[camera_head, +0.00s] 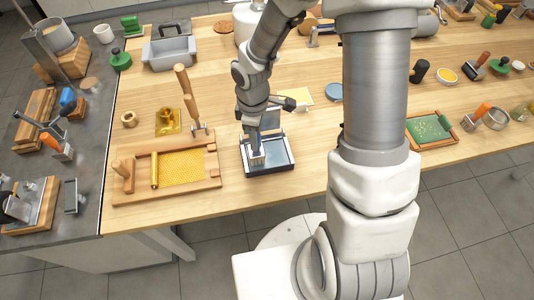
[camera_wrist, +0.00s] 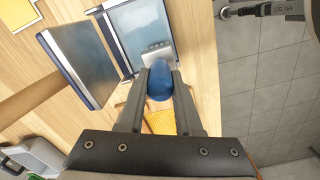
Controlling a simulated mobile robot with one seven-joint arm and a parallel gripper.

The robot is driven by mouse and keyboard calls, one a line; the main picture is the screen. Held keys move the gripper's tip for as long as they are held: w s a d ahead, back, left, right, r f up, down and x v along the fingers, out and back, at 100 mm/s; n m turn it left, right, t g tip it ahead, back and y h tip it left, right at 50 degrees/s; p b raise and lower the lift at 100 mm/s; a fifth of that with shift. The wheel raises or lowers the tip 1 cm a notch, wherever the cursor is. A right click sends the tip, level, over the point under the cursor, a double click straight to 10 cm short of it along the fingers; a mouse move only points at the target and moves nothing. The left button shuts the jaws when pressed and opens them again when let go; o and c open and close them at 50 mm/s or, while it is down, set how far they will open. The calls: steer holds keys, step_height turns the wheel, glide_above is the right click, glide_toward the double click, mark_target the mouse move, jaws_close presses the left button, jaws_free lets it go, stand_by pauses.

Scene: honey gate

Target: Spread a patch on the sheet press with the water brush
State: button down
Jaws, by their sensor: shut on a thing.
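The sheet press (camera_head: 282,152) stands open near the front edge of the wooden table, a shallow dark-rimmed tray with a blue-grey bed. Its lid (camera_head: 267,119) stands up behind the bed; the wrist view shows the bed (camera_wrist: 137,24) and the lid (camera_wrist: 80,62). My gripper (camera_head: 255,138) is over the left part of the bed. In the wrist view my gripper (camera_wrist: 160,82) is shut on the blue handle of the water brush (camera_wrist: 158,85). The brush's pale head (camera_wrist: 157,51) is at the bed; I cannot tell whether it touches. No distinct wet patch can be made out.
A wooden board (camera_head: 205,184) with a yellow honeycomb sheet (camera_head: 182,165) and a roller lies left of the press. A grey metal tub (camera_head: 168,52) is at the back left. A green board (camera_head: 430,130) lies at the right.

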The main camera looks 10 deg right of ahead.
steer(key=shift+f, duration=0.6)
steer(key=shift+f, duration=0.25)
stand_by(0.4)
steer(key=d+r, duration=0.2)
steer(key=d, duration=0.5)
steer(key=shift+r, duration=0.15)
steer(key=c, duration=1.1)
jaws_free()
jaws_close()
